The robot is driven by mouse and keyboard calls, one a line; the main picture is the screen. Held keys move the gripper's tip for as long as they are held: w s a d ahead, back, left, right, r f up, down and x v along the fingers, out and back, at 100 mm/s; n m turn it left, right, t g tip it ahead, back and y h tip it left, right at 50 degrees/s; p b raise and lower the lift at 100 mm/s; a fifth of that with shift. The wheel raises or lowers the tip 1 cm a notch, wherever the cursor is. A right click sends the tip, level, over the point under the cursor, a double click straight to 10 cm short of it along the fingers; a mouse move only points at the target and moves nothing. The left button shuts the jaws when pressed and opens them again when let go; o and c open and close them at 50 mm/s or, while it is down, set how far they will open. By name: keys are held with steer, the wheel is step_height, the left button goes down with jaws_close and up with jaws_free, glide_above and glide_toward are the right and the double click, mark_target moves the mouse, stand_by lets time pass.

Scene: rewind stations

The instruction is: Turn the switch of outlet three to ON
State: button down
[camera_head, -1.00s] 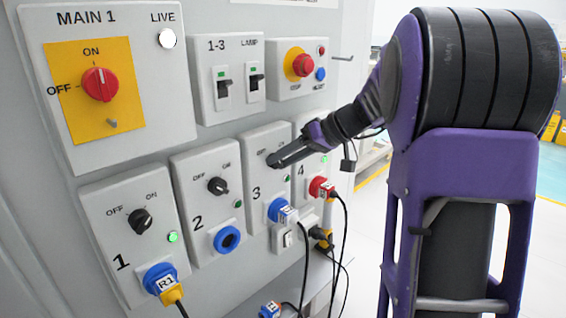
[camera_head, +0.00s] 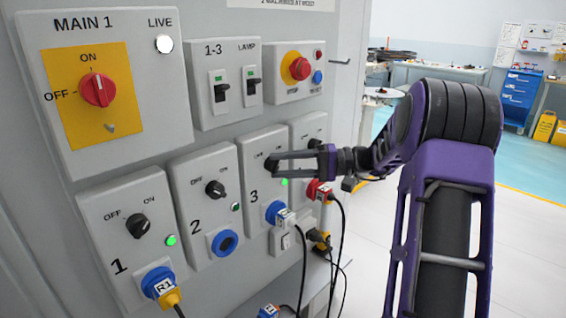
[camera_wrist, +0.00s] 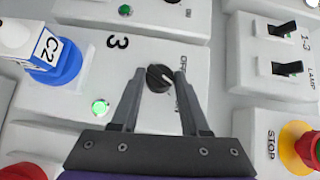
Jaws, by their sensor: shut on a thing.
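The outlet three panel (camera_head: 262,197) is a pale box marked 3, with a blue socket (camera_head: 276,212) below holding a plug marked C2 (camera_wrist: 45,48). Its switch is a black knob (camera_wrist: 158,78) between OFF and ON labels. My gripper (camera_head: 272,164) reaches in from the right. In the wrist view its fingertips (camera_wrist: 160,76) are on either side of the knob, shut on it. The green lamp of outlet three (camera_wrist: 100,108) is lit.
Outlet two (camera_head: 205,215) and outlet one (camera_head: 130,250) lie to the left, outlet four (camera_head: 307,135) to the right. Breaker switches (camera_head: 222,92), an emergency stop (camera_head: 300,69) and the red main switch (camera_head: 98,90) are above. Cables (camera_head: 343,240) hang below. Open floor lies to the right.

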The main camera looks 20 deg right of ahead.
steer(key=shift+f+m+t+y+p, duration=0.1)
steer(key=shift+m+t+y+p, duration=0.25)
steer(key=shift+m+y, duration=0.75)
steer(key=shift+m, duration=0.3)
steer(key=shift+c, duration=2.1)
jaws_free()
steer(key=shift+f, duration=0.1)
steer(key=v, duration=1.7)
steer(key=shift+f, duration=0.2)
steer(key=shift+d, duration=0.1)
